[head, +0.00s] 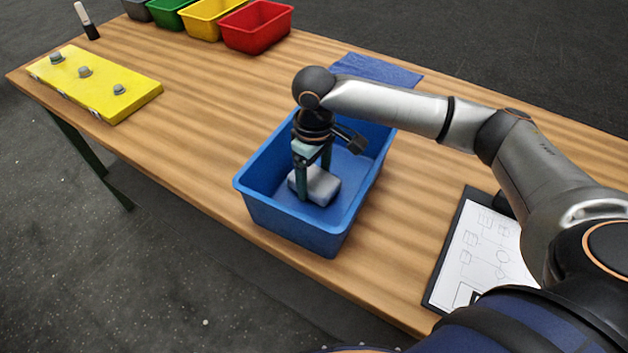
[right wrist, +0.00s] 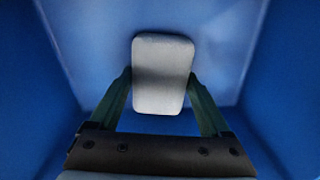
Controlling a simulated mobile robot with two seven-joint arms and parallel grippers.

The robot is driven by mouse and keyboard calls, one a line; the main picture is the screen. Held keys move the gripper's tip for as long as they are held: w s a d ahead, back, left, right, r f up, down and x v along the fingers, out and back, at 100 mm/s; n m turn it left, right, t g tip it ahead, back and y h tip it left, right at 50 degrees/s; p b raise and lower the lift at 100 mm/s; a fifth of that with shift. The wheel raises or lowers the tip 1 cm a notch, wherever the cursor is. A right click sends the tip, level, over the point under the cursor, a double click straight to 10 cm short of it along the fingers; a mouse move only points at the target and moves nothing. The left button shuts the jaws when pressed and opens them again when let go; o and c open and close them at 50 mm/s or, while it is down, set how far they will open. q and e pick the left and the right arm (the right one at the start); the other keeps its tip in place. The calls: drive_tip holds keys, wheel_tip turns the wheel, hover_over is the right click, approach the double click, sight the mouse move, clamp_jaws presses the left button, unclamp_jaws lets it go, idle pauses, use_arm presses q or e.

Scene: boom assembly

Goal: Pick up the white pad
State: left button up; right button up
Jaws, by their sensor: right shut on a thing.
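The white pad (head: 318,186) is a small block with rounded corners, low inside the blue bin (head: 293,225). My right gripper (head: 313,184) reaches down into the bin and is shut on the pad, one finger on each side. In the right wrist view the pad (right wrist: 163,74) sits between the two fingertips (right wrist: 161,88), above the blue floor of the bin. I cannot tell whether the pad touches the floor. Part of the pad is hidden behind a finger in the head view. My left gripper is not in view.
The bin walls surround the right gripper closely. A clipboard with a drawing (head: 485,250) lies at the right, a blue cloth (head: 375,70) behind the bin. A yellow board with knobs (head: 95,83) lies at the left. Red (head: 257,27) and yellow (head: 211,18) bins stand at the back.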

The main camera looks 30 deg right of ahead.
sight(314, 177)
drive_tip(key=shift+r, duration=0.1)
wheel_tip(314, 177, up, 10)
drive_tip(key=shift+f+p, duration=0.1)
drive_tip(key=shift+p, duration=0.25)
